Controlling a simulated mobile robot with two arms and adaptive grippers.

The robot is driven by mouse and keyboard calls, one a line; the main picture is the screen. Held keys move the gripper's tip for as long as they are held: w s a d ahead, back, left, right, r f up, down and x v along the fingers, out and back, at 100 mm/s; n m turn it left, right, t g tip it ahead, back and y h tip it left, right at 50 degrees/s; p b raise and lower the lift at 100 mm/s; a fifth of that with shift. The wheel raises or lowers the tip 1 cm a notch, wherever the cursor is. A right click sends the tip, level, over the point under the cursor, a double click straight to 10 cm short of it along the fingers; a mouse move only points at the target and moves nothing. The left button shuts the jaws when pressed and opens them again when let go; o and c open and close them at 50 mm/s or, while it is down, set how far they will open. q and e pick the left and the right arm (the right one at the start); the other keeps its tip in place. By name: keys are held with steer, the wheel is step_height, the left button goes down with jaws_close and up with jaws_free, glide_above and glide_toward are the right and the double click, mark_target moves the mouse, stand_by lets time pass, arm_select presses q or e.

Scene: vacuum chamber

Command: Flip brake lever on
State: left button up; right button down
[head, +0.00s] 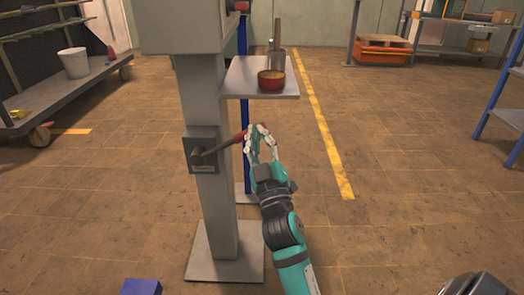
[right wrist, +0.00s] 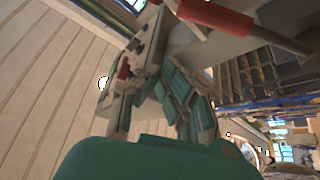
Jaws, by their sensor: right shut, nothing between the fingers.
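The brake lever (head: 220,145) sits on a dark plate on the grey post in the head view. Its shaft reaches out to the right and slightly up, ending in a red grip (head: 240,136). My right gripper (head: 262,138) is shut and empty right beside the outer end of the red grip. I cannot tell whether they touch. In the right wrist view a red bar, apparently the lever's grip (right wrist: 245,27), crosses the top beyond the fingers (right wrist: 165,95). My left gripper is not in view.
A small shelf (head: 240,85) juts from the post above the lever, with a red-brown pot (head: 271,81) on it. A cart with a white bucket (head: 74,62) stands at left. Blue shelving (head: 500,105) is at right.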

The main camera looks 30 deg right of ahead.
steer(key=shift+v, duration=1.95)
